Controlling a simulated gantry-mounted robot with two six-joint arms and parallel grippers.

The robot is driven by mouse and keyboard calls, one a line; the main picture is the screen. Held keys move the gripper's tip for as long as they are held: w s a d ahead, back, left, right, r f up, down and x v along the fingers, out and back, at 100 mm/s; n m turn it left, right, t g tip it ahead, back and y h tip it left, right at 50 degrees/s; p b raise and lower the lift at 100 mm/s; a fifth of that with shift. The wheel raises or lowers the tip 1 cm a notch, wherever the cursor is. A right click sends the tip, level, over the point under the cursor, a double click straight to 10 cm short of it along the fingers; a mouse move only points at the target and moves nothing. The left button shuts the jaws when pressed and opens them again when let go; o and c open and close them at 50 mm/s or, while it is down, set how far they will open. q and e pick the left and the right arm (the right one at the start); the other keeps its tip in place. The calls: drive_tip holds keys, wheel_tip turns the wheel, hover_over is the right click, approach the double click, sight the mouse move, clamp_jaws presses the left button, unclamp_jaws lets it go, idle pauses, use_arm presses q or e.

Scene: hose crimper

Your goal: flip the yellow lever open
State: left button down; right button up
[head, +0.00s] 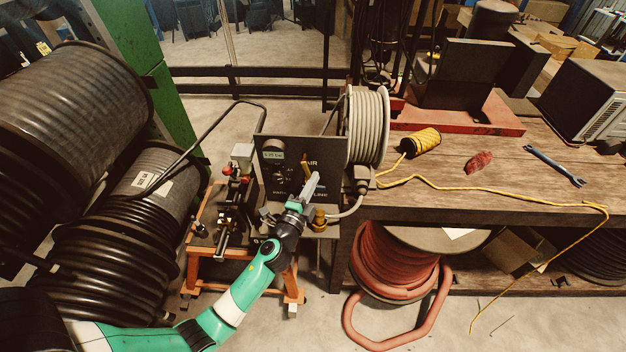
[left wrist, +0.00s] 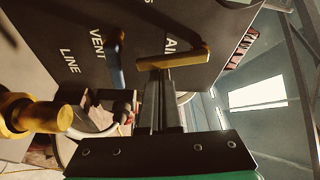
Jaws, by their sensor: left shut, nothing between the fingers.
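The yellow lever (left wrist: 178,58) is on the dark panel (left wrist: 70,25) beside the "AIR" label in the left wrist view. It bends at its right end, and its long arm runs left across the picture. In the head view a small part of the lever (head: 304,161) shows above my gripper. My left gripper (head: 315,176) is shut and empty at the panel's front. In the left wrist view its fingertips (left wrist: 158,74) are right at the lever's long arm; I cannot tell whether they touch. My right gripper is in neither view.
A blue lever (left wrist: 115,62) by the "VENT" label is left of the fingers, with a brass fitting (left wrist: 40,116) further left. A pale hose reel (head: 368,125) stands right of the panel, the wooden workbench (head: 510,185) beyond, and black hose reels (head: 80,110) at left.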

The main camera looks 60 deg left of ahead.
use_arm(q)
drive_tip(key=s+d+b, duration=0.1)
drive_tip(key=s+d, duration=0.3)
drive_tip(key=d, duration=0.4)
drive_tip(key=shift+s, duration=0.35)
drive_tip(key=shift+d+r, duration=0.1)
drive_tip(key=shift+d, duration=0.1)
